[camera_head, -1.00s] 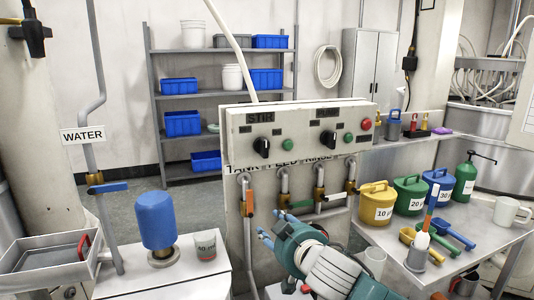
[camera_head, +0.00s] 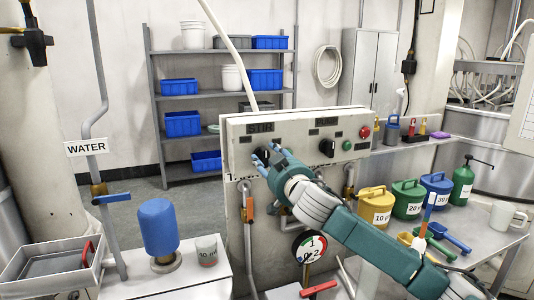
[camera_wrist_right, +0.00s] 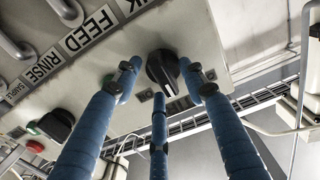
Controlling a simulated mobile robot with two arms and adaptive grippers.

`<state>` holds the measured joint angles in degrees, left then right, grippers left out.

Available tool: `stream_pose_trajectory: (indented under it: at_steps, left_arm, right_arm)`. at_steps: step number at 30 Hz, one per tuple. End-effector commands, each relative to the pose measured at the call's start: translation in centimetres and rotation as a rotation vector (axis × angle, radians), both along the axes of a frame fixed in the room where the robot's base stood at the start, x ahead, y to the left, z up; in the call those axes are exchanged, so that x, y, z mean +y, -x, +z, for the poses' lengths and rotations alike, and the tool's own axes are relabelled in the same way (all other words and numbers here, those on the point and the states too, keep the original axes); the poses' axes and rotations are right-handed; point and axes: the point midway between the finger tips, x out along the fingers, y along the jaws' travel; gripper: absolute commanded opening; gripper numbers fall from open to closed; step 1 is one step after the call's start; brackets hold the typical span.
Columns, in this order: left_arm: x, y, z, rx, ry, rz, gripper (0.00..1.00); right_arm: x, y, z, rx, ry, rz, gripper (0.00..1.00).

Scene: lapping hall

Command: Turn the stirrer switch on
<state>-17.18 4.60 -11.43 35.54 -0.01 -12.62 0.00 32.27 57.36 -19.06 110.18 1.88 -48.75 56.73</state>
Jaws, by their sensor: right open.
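The stirrer switch is a black rotary knob (camera_head: 263,154) under the STIR label (camera_head: 260,127) on the pale control panel (camera_head: 240,155). In the head view my fingers partly hide it. The wrist view shows the knob (camera_wrist_right: 162,70) with a pale pointer mark on it. My right gripper (camera_head: 263,159) is at the knob, with its blue fingers spread. In the wrist view the three fingers of the gripper (camera_wrist_right: 160,78) are open around the knob; I cannot tell whether any touches it. My left gripper is not in view.
A second black knob (camera_head: 327,148), a green button (camera_head: 347,145) and a red button (camera_head: 365,132) are to the right on the panel. Below are pipes, an orange-handled valve (camera_head: 250,203) and a gauge (camera_head: 310,246). Colored canisters (camera_head: 376,210) stand on the right table.

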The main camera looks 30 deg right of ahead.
Motion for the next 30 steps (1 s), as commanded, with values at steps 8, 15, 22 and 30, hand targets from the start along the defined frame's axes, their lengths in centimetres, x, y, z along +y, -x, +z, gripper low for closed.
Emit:
stream_pose_trajectory:
  at_steps: [8, 15, 22, 30]
  left_arm:
    - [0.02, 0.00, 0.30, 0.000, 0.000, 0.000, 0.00]
    - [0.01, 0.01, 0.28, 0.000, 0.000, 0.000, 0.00]
    - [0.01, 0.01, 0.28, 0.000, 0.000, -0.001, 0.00]
    - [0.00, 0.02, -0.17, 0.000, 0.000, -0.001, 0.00]
  right_arm:
    - [-0.14, -0.91, -0.09, 0.001, 0.000, 0.001, 0.42]
    - [-0.15, -0.87, -0.09, 0.001, 0.001, 0.001, 0.20]
    - [-0.16, -0.86, -0.09, 0.001, 0.000, 0.001, 0.00]
    - [-0.13, -0.87, -0.24, -0.012, -0.052, 0.002, 0.00]
